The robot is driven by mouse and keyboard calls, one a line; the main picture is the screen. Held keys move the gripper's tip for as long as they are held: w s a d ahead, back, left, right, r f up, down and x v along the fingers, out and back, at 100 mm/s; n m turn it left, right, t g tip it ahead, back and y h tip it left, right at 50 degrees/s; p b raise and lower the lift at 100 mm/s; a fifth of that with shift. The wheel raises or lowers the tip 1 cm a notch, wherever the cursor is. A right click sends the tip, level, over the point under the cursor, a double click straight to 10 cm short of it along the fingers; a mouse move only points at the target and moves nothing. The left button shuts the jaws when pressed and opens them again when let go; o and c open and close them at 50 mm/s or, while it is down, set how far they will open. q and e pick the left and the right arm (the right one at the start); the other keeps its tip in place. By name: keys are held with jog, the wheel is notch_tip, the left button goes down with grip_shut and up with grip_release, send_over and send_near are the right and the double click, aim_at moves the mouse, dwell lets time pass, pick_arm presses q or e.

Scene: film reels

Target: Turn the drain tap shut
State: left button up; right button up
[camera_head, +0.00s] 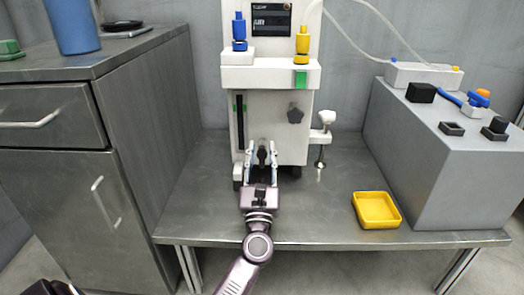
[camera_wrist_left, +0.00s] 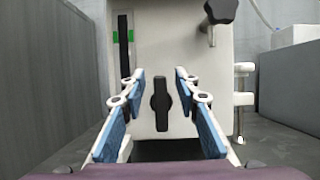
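The drain tap looks to be the black lever handle (camera_wrist_left: 161,103) low on the front of the white machine. It stands upright in the left wrist view and also shows in the head view (camera_head: 262,156). My left gripper (camera_head: 262,150) is open in front of it. In the left wrist view its two blue-padded fingers (camera_wrist_left: 160,90) stand on either side of the handle, with a clear gap on both sides. I cannot tell how far the fingertips are from the machine's face. My right gripper is not in view.
A black star knob (camera_head: 295,116) sits above and right of the tap. A white clamp-like fitting (camera_head: 323,130) projects at the machine's right side. A yellow tray (camera_head: 376,210) lies on the metal bench, beside a grey box (camera_head: 440,165). A cabinet (camera_head: 150,120) stands left.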

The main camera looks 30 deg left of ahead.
pick_arm(q)
jog(key=shift+w+a+r, duration=0.15)
jog(key=shift+w+a, duration=0.1)
jog(key=shift+w, duration=0.15)
jog(key=shift+c, duration=0.4)
grip_shut()
